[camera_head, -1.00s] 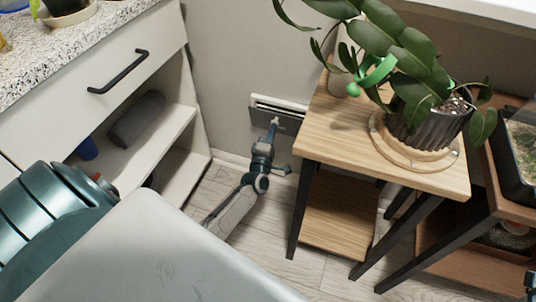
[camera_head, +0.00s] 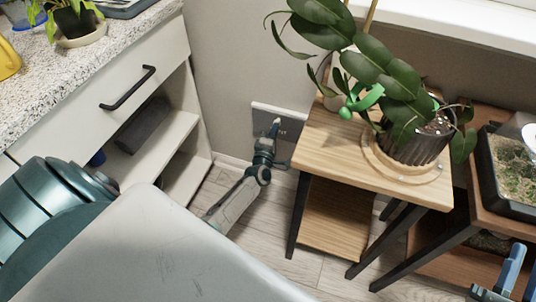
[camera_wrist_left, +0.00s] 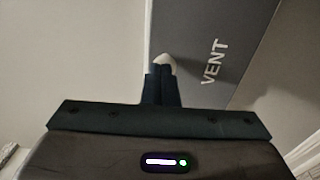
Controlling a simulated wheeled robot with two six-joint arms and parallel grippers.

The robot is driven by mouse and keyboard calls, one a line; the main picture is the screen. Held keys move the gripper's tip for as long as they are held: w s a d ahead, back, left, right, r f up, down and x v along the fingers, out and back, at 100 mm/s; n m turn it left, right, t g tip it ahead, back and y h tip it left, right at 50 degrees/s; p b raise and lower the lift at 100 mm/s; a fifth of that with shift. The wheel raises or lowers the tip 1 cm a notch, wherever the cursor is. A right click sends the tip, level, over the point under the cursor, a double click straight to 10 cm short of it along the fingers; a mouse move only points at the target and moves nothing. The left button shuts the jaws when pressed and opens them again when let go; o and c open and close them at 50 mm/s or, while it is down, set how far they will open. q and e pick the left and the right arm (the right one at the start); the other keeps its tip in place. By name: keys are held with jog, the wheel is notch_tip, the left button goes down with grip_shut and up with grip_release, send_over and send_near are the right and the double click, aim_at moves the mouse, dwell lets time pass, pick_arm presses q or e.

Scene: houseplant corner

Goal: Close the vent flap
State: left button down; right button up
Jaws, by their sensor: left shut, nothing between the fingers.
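The grey vent flap (camera_head: 291,122) is on the wall between the cabinet and the wooden plant stand. It looks flush with its pale frame, with no open slot showing along the top. In the left wrist view the flap (camera_wrist_left: 205,30), lettered VENT, fills the upper right. My left gripper (camera_head: 275,124) is shut and empty, its pale tips in front of the flap; the tips also show in the wrist view (camera_wrist_left: 166,64). I cannot tell whether they touch it. My right gripper (camera_head: 518,272) is at the lower right edge, its blue fingers apart.
The wooden stand (camera_head: 330,145) with a potted leafy plant (camera_head: 390,75) is just right of the vent. The white cabinet (camera_head: 60,125) with open shelves is at the left. A planter box (camera_head: 490,180) sits at the far right. Bare floor lies below the vent.

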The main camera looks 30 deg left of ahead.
jog(key=shift+w+f+g, duration=0.2)
jog(key=shift+f+g, duration=0.9)
jog(key=shift+f, duration=0.5)
